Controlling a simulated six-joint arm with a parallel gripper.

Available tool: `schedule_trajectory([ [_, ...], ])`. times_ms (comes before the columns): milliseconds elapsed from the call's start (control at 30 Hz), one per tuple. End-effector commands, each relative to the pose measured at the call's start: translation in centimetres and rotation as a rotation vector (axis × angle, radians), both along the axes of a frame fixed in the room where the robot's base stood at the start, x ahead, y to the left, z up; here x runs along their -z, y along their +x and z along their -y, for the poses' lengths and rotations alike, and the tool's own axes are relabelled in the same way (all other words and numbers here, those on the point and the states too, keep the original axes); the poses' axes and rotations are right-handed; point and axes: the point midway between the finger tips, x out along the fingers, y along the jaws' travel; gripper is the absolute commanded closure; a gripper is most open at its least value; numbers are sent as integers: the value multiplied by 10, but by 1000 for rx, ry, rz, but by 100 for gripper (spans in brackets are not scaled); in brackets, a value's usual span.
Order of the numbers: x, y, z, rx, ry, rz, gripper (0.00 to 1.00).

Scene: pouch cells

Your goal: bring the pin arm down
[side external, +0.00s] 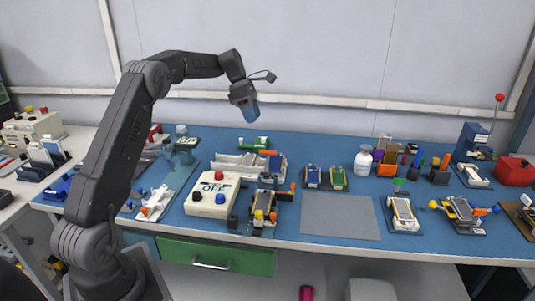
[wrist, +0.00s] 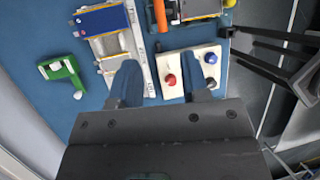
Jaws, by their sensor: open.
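My gripper (side external: 250,110) hangs high above the back of the blue bench, its blue fingers pointing down. In the wrist view the two fingers (wrist: 158,88) stand apart with nothing between them. I cannot tell for sure which part is the pin arm. A likely one is on the dark fixture (side external: 264,208) with yellow parts and an orange-tipped lever, right of the white "OFF" box (side external: 212,196). That fixture shows partly at the top of the wrist view (wrist: 190,10). The gripper is well above it and touches nothing. Its fine parts are too small to make out.
A white rack (side external: 245,165) and a green part (side external: 253,144) are behind. A teal stand (side external: 180,150) is left; a grey mat (side external: 340,218) is bare. A red-knobbed press (side external: 478,140) stands at right.

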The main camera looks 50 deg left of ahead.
Motion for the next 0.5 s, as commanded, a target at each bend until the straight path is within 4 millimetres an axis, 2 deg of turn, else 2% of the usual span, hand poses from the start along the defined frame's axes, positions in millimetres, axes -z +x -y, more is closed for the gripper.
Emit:
schedule_trajectory([
  [167, 14, 2, 6, -8, -10, -7, 58],
  [500, 76, 12, 34, -5, -8, -9, 58],
])
